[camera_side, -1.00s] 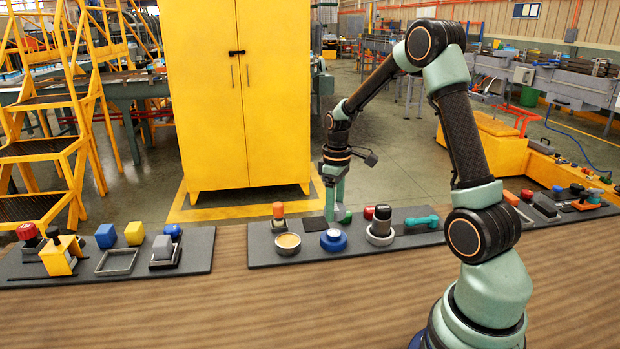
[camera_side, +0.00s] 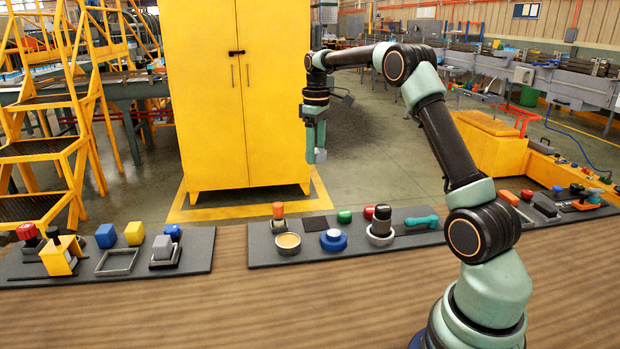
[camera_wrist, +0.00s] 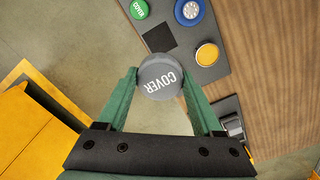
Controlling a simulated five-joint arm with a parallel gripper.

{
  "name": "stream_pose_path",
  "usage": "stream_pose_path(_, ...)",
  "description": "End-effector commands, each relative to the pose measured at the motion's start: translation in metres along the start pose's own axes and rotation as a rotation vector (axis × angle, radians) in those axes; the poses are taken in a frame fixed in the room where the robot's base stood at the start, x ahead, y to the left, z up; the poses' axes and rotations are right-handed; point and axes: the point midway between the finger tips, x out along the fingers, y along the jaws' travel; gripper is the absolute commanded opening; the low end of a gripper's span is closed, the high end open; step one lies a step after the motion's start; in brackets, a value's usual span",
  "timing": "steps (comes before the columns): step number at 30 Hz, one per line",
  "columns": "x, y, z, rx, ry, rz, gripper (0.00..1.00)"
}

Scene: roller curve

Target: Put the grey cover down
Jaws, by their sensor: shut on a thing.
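My gripper (camera_side: 316,154) is raised above and behind the middle dark mat, in front of the yellow cabinet. It is shut on the grey cover (camera_wrist: 160,77), a round grey piece lettered "COVER" that sits between the two green fingers in the wrist view. In the side view the grey cover (camera_side: 320,156) shows as a small light piece at the fingertips. It is held in the air, clear of the mat (camera_side: 290,258) and everything on it.
On the middle mat stand a yellow-topped cup (camera_side: 288,243), a blue round piece (camera_side: 333,240), a green piece (camera_side: 344,216), a dark square pad (camera_side: 317,223) and a teal tool (camera_side: 421,221). The left mat (camera_side: 190,262) holds blocks and a square frame (camera_side: 117,261). A yellow cabinet (camera_side: 245,90) stands behind.

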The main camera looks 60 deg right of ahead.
Motion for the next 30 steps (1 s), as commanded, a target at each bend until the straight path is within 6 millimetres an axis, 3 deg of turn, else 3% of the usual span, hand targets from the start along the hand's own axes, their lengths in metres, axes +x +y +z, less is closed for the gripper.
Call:
stream_pose_path(18, 0.135, -0.001, 0.001, 0.000, -0.003, -0.003, 0.01)
stream_pose_path(30, 0.170, -0.001, 0.001, 0.000, -0.003, -0.002, 0.01)
